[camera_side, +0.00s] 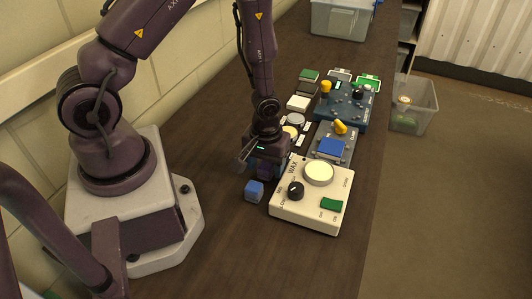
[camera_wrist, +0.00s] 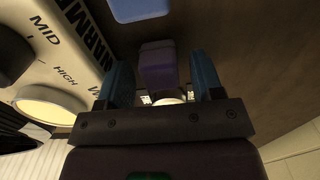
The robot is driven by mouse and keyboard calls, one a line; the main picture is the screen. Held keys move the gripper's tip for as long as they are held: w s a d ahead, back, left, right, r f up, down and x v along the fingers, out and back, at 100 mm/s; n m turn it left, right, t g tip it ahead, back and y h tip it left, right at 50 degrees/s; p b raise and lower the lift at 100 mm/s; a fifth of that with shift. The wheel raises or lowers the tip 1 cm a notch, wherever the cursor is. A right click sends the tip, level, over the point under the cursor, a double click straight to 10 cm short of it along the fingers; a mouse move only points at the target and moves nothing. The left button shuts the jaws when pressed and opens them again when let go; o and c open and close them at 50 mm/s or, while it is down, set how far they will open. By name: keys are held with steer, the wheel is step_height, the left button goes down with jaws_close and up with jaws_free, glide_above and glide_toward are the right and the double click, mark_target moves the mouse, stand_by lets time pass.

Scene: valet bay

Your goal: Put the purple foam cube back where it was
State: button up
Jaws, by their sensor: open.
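The purple foam cube (camera_wrist: 157,62) shows in the wrist view between the two blue fingers of my gripper (camera_wrist: 162,75), with a gap visible to the right finger. My gripper is open. In the side view my gripper (camera_side: 265,170) is low over the dark bench, just left of the cream wax warmer; the purple cube is hidden there. Whether a finger touches the cube I cannot tell.
A blue cube (camera_side: 254,190) lies just in front of my gripper, left of the cream wax warmer (camera_side: 300,212). Blue-grey devices (camera_side: 342,110) and several small pads stand behind. A clear bin (camera_side: 340,18) sits at the far end. The front bench is clear.

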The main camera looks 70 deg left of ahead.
step_height(320, 180, up, 12)
step_height(320, 180, up, 13)
steer(key=m+t, duration=0.3)
steer(key=m, duration=0.1)
glide_above(266, 164)
steer(key=s+d, duration=0.1)
steer(key=s, duration=0.1)
steer(key=s+d+r+m+t, duration=0.2)
steer(key=s+r+m, duration=0.3)
steer(key=s+r, duration=0.2)
steer(key=shift+d+r+t, duration=0.2)
steer(key=shift+r+t, duration=0.1)
steer(key=shift+r, duration=0.5)
steer(key=shift+c, duration=0.2)
stand_by(0.5)
